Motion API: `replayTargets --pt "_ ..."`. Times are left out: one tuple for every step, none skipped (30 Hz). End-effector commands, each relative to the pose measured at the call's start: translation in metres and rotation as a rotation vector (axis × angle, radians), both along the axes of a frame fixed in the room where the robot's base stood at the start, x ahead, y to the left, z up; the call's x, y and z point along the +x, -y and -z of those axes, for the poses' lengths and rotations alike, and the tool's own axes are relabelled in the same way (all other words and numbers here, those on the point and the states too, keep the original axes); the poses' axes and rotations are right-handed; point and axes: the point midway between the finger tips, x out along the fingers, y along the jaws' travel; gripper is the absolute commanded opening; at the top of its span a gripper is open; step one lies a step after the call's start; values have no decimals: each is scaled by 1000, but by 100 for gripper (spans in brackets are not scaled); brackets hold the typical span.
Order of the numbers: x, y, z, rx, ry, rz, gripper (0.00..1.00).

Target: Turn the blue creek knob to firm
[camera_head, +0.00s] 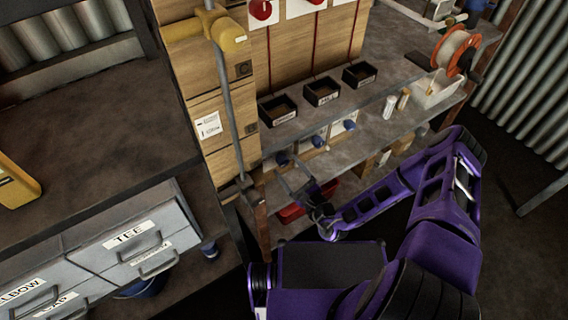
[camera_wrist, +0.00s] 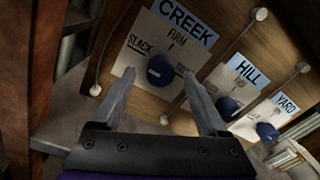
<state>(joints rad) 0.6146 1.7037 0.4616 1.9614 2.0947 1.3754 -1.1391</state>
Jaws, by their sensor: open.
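The blue creek knob (camera_wrist: 161,70) sits on a white plate under the CREEK label, with SLACK marked at its left and FIRM above it. Which mark the knob points to is not clear. My gripper (camera_wrist: 159,76) is open, with one finger on each side of the knob in the wrist view. I cannot tell whether the fingers touch it. In the head view my gripper (camera_head: 289,173) reaches to the creek knob (camera_head: 282,158) at the left end of the row under the shelf.
The blue hill knob (camera_wrist: 229,107) and yard knob (camera_wrist: 266,131) are to the right on their own plates. Dark trays (camera_head: 322,91) stand on the shelf above. A vertical grey pipe (camera_head: 228,110) is close on the left. A red bin (camera_head: 292,213) is below.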

Motion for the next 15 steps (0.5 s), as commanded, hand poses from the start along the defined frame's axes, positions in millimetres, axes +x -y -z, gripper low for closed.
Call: replayTargets --pt "7 -5 1 0 3 -1 77" --pt "10 -6 1 0 3 -1 77" --pt "14 -9 1 0 1 0 77" --pt "17 -11 1 0 1 0 77" --pt "19 -12 1 0 1 0 77" --pt "21 -13 0 1 2 -1 77" --pt "22 -14 0 1 2 -1 77" --pt "23 -15 0 0 1 0 77" --pt "24 -15 0 0 1 0 77" --pt "25 -16 0 0 1 0 77" --pt "25 -16 0 0 1 0 77" --pt "25 -16 0 0 1 0 77" --pt "25 -16 0 0 1 0 77" --pt "25 -16 0 0 1 0 77" --pt "25 -16 0 0 1 0 77"
